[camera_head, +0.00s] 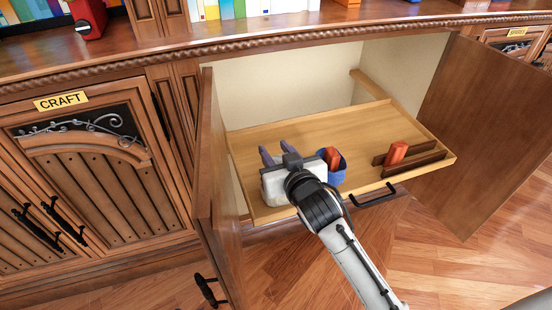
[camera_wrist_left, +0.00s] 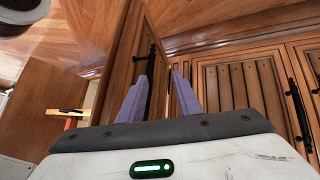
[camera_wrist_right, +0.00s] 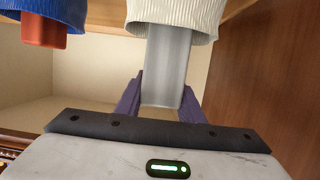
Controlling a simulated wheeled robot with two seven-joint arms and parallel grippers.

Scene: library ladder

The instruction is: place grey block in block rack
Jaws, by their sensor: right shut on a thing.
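The grey block (camera_wrist_right: 168,70) is upright between the fingers of my right gripper (camera_wrist_right: 163,90). One end of it is inside a white ribbed cup (camera_wrist_right: 215,12); whether it still touches the cup inside is hidden. In the head view my right gripper (camera_head: 279,155) is over the front left of the pull-out shelf and hides the grey block and white cup. The block rack (camera_head: 425,160), a dark brown slotted holder, stands at the shelf's right with a red block (camera_head: 397,152) in it. My left gripper (camera_wrist_left: 158,78) is open and empty near a cabinet door, outside the head view.
A blue cup (camera_head: 341,172) with a red block (camera_head: 332,158) stands right beside my right gripper. The wooden shelf (camera_head: 300,128) is clear behind. Open cabinet doors flank it, left (camera_head: 216,190) and right (camera_head: 480,120). A black handle (camera_head: 373,198) is on its front.

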